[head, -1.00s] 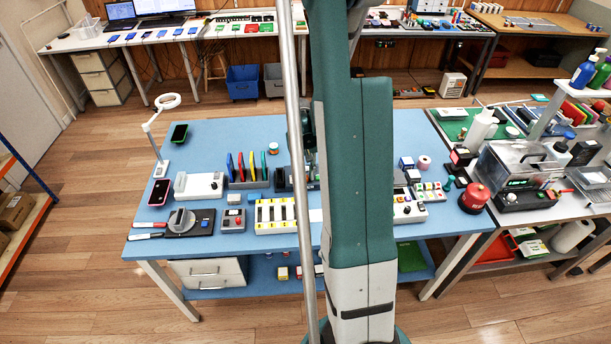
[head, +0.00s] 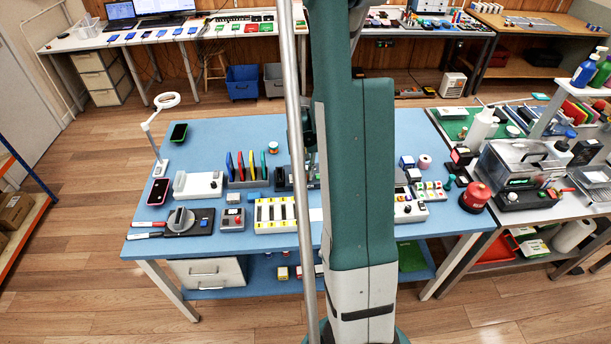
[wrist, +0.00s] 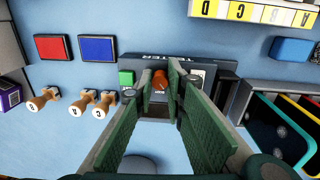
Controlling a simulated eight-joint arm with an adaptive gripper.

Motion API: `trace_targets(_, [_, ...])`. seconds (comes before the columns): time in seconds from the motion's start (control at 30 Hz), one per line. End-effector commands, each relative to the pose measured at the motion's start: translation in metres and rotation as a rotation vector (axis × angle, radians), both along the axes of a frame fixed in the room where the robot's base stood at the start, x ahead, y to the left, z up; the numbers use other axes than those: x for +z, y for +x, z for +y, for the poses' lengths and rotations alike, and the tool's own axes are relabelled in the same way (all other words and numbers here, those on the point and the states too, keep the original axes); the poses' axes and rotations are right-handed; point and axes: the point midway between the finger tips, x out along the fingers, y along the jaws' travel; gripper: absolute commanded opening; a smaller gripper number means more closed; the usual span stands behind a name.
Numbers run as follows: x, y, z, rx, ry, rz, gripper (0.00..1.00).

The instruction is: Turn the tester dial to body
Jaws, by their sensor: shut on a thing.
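The tester (wrist: 135,65) is a dark box with its name on its top edge, in the upper middle of the wrist view. Its orange-brown dial (wrist: 159,80) sits between the fingertips of my gripper (wrist: 161,88), which is shut on it. A green square (wrist: 126,77) is on the tester left of the dial. A pale label (wrist: 196,74) is right of the dial, partly covered by a finger. The word "body" and the dial's pointer cannot be made out surely. In the head view my own arm hides most of the tester and my gripper.
Left of the tester in the wrist view are a red ink pad (wrist: 53,47), a blue ink pad (wrist: 97,48) and several wooden stamps (wrist: 80,105). A rack of coloured-edged phones (wrist: 275,125) stands close on the right. A lettered tray (wrist: 255,12) is at the top.

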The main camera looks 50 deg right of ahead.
Motion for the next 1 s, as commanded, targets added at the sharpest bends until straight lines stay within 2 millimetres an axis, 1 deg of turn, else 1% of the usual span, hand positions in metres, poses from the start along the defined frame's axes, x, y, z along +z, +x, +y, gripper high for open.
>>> trace_targets(0.6, [-0.0015, 0.0016, 0.0001, -0.484, 0.001, -0.001, 0.01])
trace_targets(0.8, [-0.0009, 0.0019, -0.0001, -0.595, 0.001, -0.001, 0.01])
trace_targets(1.0, [-0.0003, 0.0021, -0.0002, -0.647, 0.001, -0.001, 0.01])
